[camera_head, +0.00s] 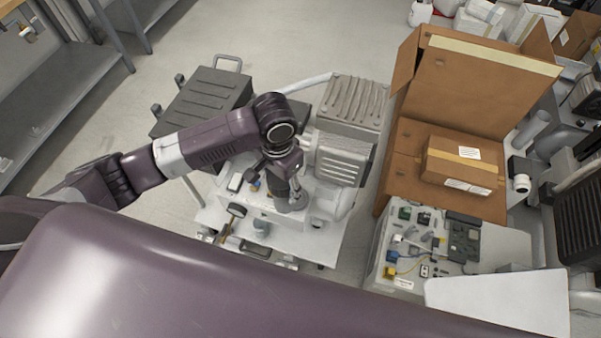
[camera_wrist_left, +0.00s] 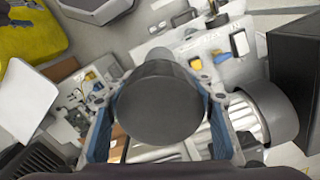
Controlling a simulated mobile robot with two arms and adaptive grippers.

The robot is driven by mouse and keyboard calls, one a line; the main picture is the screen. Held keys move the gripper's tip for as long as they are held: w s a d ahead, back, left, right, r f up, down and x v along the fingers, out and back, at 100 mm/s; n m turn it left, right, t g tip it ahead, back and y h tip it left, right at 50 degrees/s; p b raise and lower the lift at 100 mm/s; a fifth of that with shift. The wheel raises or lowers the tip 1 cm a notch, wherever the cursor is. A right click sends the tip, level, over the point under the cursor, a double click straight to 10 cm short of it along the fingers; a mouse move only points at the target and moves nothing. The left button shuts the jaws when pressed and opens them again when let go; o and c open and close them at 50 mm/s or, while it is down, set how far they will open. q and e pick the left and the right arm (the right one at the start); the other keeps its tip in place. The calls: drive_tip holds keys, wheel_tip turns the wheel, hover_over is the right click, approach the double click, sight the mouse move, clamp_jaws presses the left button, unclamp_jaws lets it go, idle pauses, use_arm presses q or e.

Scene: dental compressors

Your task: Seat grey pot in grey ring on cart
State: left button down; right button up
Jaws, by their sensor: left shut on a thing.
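My left gripper (camera_head: 284,178) reaches down over the white cart (camera_head: 322,245), beside the compressor (camera_head: 340,160). It is shut on the grey pot, whose round dark face (camera_wrist_left: 160,103) fills the middle of the left wrist view, between the blue-sided fingers. In the head view the grey pot (camera_head: 293,201) shows only in part below the gripper, low over the cart's top. I cannot make out the grey ring separately, and I cannot tell whether the pot touches it. My right gripper is not in view.
A small grey-green cylinder (camera_head: 261,227) and a hammer-like tool (camera_head: 234,218) are near the cart's front left. A dark ribbed case (camera_head: 205,103) stands behind left. Cardboard boxes (camera_head: 462,165) and a bench with electrical parts (camera_head: 420,245) stand to the right.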

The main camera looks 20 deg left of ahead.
use_arm(q)
drive_tip(key=w+f+m+b, duration=0.4)
drive_tip(key=w+f+b, duration=0.4)
drive_tip(key=f, duration=0.4)
drive_tip(key=shift+w+d+m, duration=0.25)
drive_tip(key=shift+w+m, duration=0.05)
drive_tip(key=shift+m, duration=0.1)
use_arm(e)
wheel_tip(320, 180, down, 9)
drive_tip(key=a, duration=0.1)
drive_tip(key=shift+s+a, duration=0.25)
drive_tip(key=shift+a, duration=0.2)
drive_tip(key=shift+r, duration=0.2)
use_arm(q)
drive_tip(key=shift+p, duration=0.35)
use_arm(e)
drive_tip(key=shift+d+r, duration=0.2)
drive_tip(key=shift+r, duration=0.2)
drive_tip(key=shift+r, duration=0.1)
